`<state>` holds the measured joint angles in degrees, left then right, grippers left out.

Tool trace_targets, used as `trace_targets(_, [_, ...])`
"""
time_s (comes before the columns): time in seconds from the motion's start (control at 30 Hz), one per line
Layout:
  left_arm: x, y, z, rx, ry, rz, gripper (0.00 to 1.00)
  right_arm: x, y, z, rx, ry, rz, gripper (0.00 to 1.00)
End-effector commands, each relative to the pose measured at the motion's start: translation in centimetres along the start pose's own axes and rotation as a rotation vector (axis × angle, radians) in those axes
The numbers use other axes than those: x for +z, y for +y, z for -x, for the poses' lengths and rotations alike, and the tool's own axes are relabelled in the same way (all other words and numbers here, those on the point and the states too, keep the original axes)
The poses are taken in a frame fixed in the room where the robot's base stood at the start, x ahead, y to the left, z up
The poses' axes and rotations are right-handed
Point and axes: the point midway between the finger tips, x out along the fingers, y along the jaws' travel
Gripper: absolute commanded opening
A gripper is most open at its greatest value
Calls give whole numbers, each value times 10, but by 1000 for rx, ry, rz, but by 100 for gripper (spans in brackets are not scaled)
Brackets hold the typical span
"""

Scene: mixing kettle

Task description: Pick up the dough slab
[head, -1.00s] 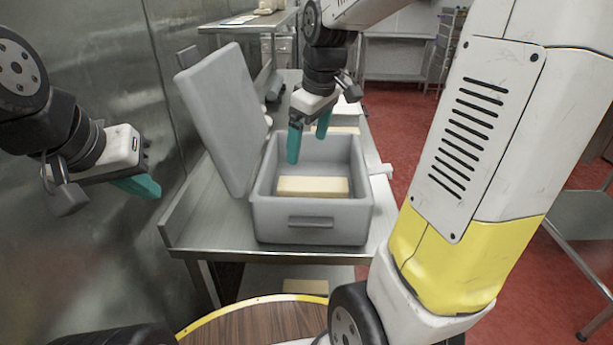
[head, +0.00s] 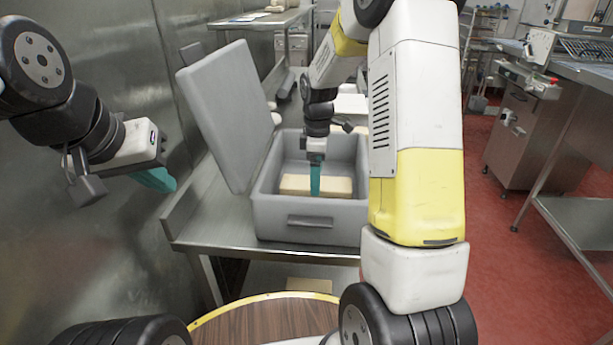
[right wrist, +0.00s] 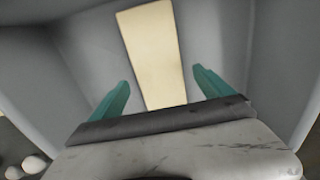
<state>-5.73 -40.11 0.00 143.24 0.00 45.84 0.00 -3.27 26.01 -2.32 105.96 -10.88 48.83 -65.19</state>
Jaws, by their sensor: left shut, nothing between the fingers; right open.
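The dough slab (head: 338,186) is a pale yellow block lying in an open grey bin (head: 310,232) on a steel table. My right gripper (head: 316,180) reaches down into the bin, and one teal finger covers part of the slab in the head view. In the right wrist view, the right gripper (right wrist: 160,98) is open, with its fingers spread on either side of the slab (right wrist: 150,45). The slab appears between the fingers, but neither finger visibly touches it. My left gripper (head: 158,180) is shut and empty at the left, away from the bin.
The bin's grey lid (head: 228,110) stands open and tilted at its left side. A steel wall (head: 120,260) runs along the left. A round wooden top with a yellow rim (head: 265,322) is in front of the table. Steel counters stand at the right.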

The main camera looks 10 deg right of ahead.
Motion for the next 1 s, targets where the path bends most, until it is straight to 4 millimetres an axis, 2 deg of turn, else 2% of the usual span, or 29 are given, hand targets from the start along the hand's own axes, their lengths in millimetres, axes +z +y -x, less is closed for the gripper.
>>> trace_targets(0.13, [0, 0, 0, 0, 0, 0, 0, 0, 0, -18, 0, 0, -1, 91])
trace_targets(0.4, [0, 0, 0, 0, 0, 0, 0, 0, 0, -21, 1, 1, -2, 91])
trace_targets(0.47, [0, 0, 0, 0, 0, 0, 0, 0, 0, -21, 1, 1, -2, 81])
trace_targets(0.87, [0, 0, 0, 0, 0, 0, 0, 0, 0, -20, 2, 1, -2, 3])
trace_targets(1.0, [0, 0, 0, 0, 0, 0, 0, -1, 1, -20, 3, 1, -2, 0])
